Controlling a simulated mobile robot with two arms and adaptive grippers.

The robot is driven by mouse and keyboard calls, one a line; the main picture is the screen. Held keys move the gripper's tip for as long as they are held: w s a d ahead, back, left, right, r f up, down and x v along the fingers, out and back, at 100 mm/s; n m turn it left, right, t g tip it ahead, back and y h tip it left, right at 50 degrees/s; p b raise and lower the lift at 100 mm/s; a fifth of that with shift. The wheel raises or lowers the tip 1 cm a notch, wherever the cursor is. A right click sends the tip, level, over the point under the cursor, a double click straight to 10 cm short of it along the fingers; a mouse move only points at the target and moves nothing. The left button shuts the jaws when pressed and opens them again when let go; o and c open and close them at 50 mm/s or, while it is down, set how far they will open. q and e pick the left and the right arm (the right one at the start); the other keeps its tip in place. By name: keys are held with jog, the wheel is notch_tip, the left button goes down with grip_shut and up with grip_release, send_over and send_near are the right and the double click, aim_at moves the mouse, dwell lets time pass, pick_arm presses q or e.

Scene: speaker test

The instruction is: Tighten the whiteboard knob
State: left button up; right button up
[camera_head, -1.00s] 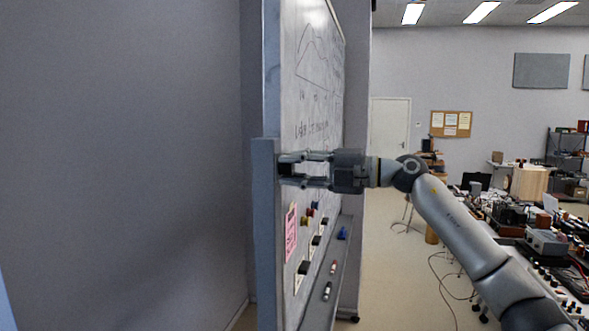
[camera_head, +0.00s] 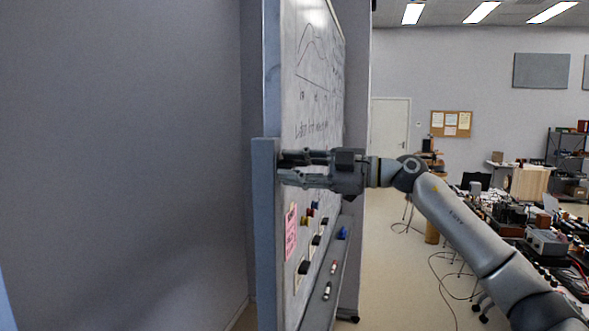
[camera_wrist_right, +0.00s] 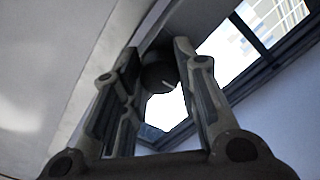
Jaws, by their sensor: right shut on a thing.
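The whiteboard (camera_head: 312,106) stands edge-on in the head view, with a curve and handwriting on its face. Its grey side post (camera_head: 265,220) is at the near left edge. My right gripper (camera_head: 284,168) reaches in from the right, with its fingertips at the board's edge by the post. In the right wrist view, the dark round knob (camera_wrist_right: 159,76) with a pale mark line sits between the two fingers of the same gripper (camera_wrist_right: 157,50). The gripper is shut on the knob. In the head view the fingers largely hide the knob. My left gripper is out of view.
Below the gripper, the board carries a pink note (camera_head: 291,232), magnets and black clips. A tray (camera_head: 338,262) with markers and a blue item runs along its lower edge. A cluttered bench (camera_head: 520,235) stands at the right. Open floor lies between.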

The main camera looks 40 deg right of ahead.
jog(key=shift+m, duration=0.5)
jog(key=o, duration=1)
jog(key=shift+d, duration=0.1)
jog(key=shift+s, duration=0.1)
jog(key=v, duration=1.2)
jog(key=shift+d, duration=0.1)
jog(key=shift+f, duration=0.1)
